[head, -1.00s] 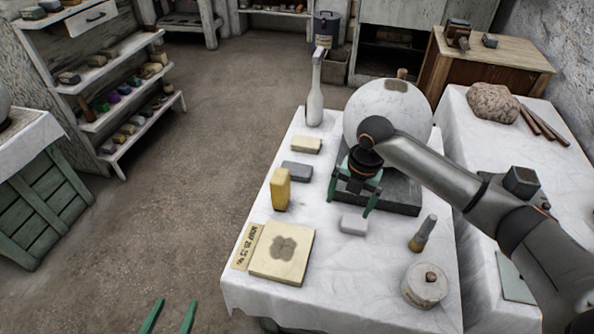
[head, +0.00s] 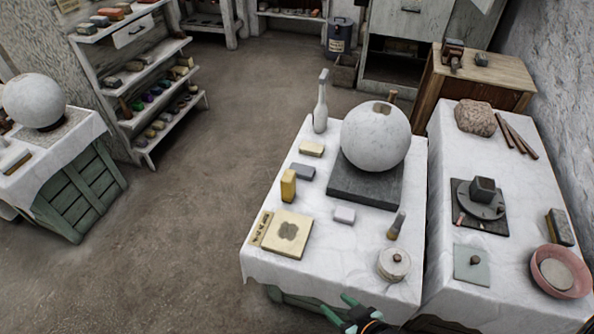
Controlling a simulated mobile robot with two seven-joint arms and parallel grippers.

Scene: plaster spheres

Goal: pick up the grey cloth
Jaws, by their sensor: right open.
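No piece shows clearly as a grey cloth. A small flat grey piece (head: 302,171) lies on the white-covered table between a cream block (head: 311,149) and a yellow upright block (head: 288,185); I cannot tell whether it is cloth. A pale small block (head: 344,215) lies in front of the dark slab. My right gripper (head: 338,306) is at the bottom edge of the head view, in front of the table's near side. Its green fingers are apart with nothing between them. My left gripper is out of view.
A big plaster sphere (head: 375,138) rests on a dark slab (head: 364,188). A pale bottle (head: 321,107), a brush (head: 396,226), a round lidded pot (head: 393,263) and a cream square slab (head: 286,234) share the table. A pink bowl (head: 560,271) stands on the right table.

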